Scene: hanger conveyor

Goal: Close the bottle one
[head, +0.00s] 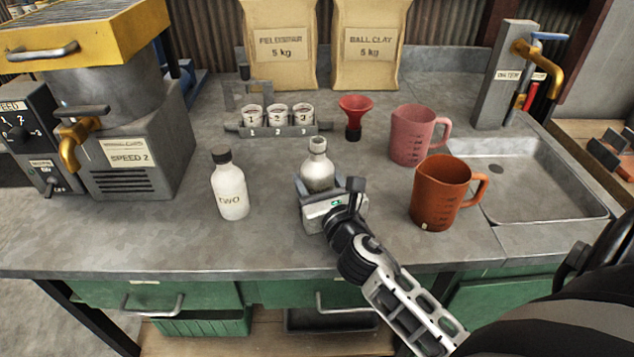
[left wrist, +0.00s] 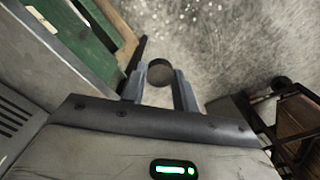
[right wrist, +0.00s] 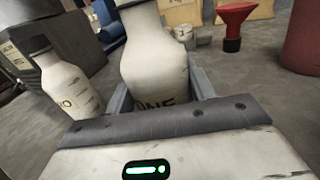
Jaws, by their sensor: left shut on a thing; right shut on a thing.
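Bottle one (head: 318,172) stands upright on the bench with an uncapped neck. My right gripper (head: 332,188) is shut on its body from the front. The right wrist view shows bottle one (right wrist: 157,65) between the fingers, its "ONE" label partly hidden by the gripper. My left gripper (left wrist: 158,82) shows only in the left wrist view, shut on a small dark round cap (left wrist: 160,71) over the floor in front of the bench. Bottle two (head: 231,192), with a dark cap on, stands to the left of bottle one.
A cup rack (head: 280,131) and red funnel (head: 355,112) stand behind bottle one. A pink jug (head: 411,140) and an orange jug (head: 440,195) stand to the right, before the sink (head: 540,185). A yellow-topped machine (head: 140,150) fills the left. The bench front left is clear.

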